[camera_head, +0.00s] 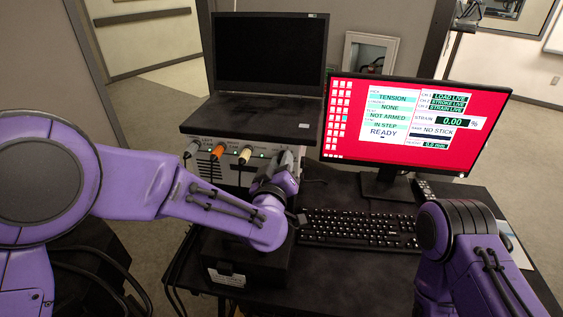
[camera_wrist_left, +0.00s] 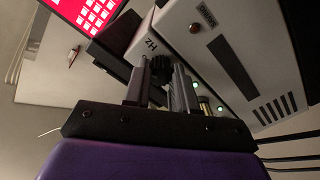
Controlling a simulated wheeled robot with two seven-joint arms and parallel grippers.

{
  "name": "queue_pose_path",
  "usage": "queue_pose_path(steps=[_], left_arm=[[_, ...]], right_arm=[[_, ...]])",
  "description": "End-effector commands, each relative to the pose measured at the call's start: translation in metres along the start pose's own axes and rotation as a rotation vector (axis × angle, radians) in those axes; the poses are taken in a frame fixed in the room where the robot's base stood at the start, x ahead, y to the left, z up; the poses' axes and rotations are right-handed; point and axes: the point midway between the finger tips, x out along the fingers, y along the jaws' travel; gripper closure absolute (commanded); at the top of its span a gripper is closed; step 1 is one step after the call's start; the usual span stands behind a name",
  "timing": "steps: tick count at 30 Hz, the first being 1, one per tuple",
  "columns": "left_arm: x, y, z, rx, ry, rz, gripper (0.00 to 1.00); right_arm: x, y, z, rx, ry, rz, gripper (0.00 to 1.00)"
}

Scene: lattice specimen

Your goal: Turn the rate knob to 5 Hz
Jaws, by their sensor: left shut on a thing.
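The rate knob (camera_wrist_left: 160,67) is a dark ribbed knob in the left wrist view, on a pale panel beside the letters HZ (camera_wrist_left: 151,46). My left gripper (camera_wrist_left: 160,73) has one finger on each side of it and is shut on it. In the head view my left gripper (camera_head: 286,172) is at the right end of the instrument's front panel (camera_head: 203,166), below the laptop. My own wrist hides the knob there, and its pointer and scale cannot be read. My right arm shows at the lower right, but its gripper is out of view.
A laptop (camera_head: 262,118) sits on the instrument, with several cable plugs (camera_head: 217,151) left of my gripper. A monitor (camera_head: 410,120) showing READY stands right, behind a keyboard (camera_head: 360,228). A black box (camera_head: 235,268) stands below my left forearm.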

Motion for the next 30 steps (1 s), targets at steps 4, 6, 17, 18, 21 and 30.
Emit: queue_pose_path(steps=[4, 6, 17, 18, 21, 30], left_arm=[[0.000, 0.000, 0.001, 0.018, -0.001, -0.001, 1.00], [0.000, 0.000, 0.001, 0.021, -0.001, -0.001, 1.00], [0.000, 0.000, 0.001, 0.021, -0.002, -0.001, 0.61], [0.000, 0.000, 0.001, 0.021, -0.002, -0.001, 0.48], [0.000, 0.000, 0.001, 0.021, -0.002, 0.000, 0.48], [-0.013, -0.001, 0.002, 0.021, -0.002, 0.000, 0.48]], right_arm=[[-0.001, 0.000, 0.000, 0.000, 0.000, 0.000, 0.21], [-0.001, 0.000, 0.000, 0.000, 0.000, 0.000, 0.21], [-0.001, 0.000, 0.000, 0.000, 0.000, 0.000, 0.21], [-0.001, 0.000, 0.000, 0.000, 0.000, 0.000, 0.21], [-0.001, 0.000, 0.000, 0.000, 0.000, 0.000, 0.21], [0.004, 0.000, 0.001, 0.000, 0.000, 0.000, 0.21]])
